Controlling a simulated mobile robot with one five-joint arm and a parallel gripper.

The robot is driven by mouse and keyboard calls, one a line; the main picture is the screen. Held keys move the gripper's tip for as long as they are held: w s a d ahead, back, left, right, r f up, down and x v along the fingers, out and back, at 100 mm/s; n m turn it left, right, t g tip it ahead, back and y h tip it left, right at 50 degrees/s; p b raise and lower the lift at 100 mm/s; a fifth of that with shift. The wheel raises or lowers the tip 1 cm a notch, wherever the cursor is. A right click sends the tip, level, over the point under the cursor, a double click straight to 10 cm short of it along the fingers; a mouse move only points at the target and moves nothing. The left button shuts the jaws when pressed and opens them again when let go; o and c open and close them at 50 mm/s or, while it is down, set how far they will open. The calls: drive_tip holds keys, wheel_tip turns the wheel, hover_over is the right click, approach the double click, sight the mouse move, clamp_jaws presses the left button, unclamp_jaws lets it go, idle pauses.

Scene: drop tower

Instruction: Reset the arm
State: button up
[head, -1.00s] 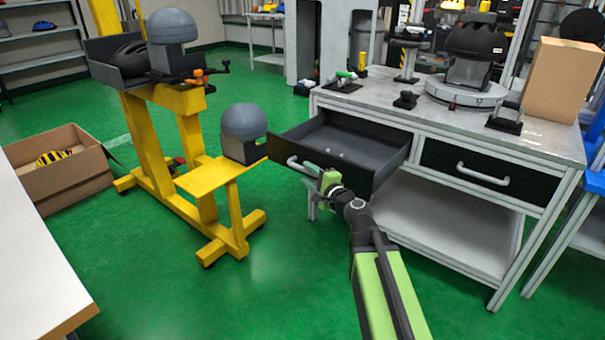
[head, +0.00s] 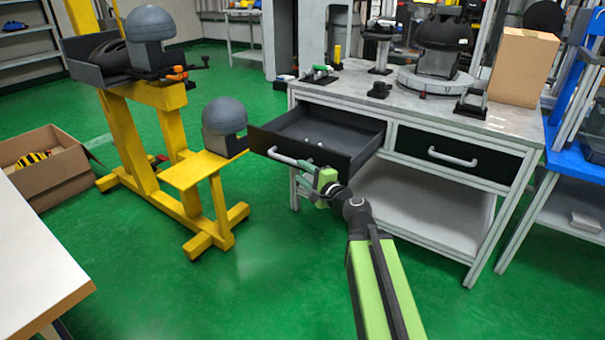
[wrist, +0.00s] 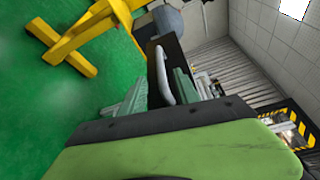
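My gripper (head: 302,173) is at the end of my green and black arm, just in front of and below the handle (head: 290,157) of the pulled-out dark drawer (head: 335,138). In the wrist view my gripper (wrist: 160,92) shows two green fingers spread apart. The pale drawer handle (wrist: 163,78) appears in line with the gap between them, and the fingers do not close on it. Whether a finger touches the handle I cannot tell. The drawer holds a few tiny pale items.
The grey metal workbench (head: 458,118) carries a round fixture (head: 436,82) and a cardboard box (head: 522,68). A second drawer (head: 452,155) is shut. A yellow stand (head: 200,172) with a grey dome (head: 224,117) is at left. Green floor is clear between the stand and my arm.

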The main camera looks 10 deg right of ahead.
drive_tip(key=shift+r, duration=0.15)
drive_tip(key=a+r+n+p, duration=0.1)
drive_tip(key=a+r+p, duration=0.2)
drive_tip(key=a+p, duration=0.1)
drive_tip(key=s+a+f+n+g+p, duration=0.3)
drive_tip(key=s+a+f+n+g, duration=0.3)
drive_tip(key=f+n+g, duration=0.15)
drive_tip(key=s+d+f+n+g+h, duration=0.6)
drive_tip(key=s+d+f+g+h, duration=0.15)
drive_tip(key=s+d+f, duration=0.45)
drive_tip(key=s+r+p, duration=0.3)
drive_tip(key=r+p, duration=3.5)
drive_tip(key=r, duration=0.2)
drive_tip(key=shift+a+n+g+p, duration=0.15)
drive_tip(key=shift+n+g+p, duration=0.25)
drive_tip(key=shift+n, duration=0.05)
drive_tip(key=shift+y, duration=0.25)
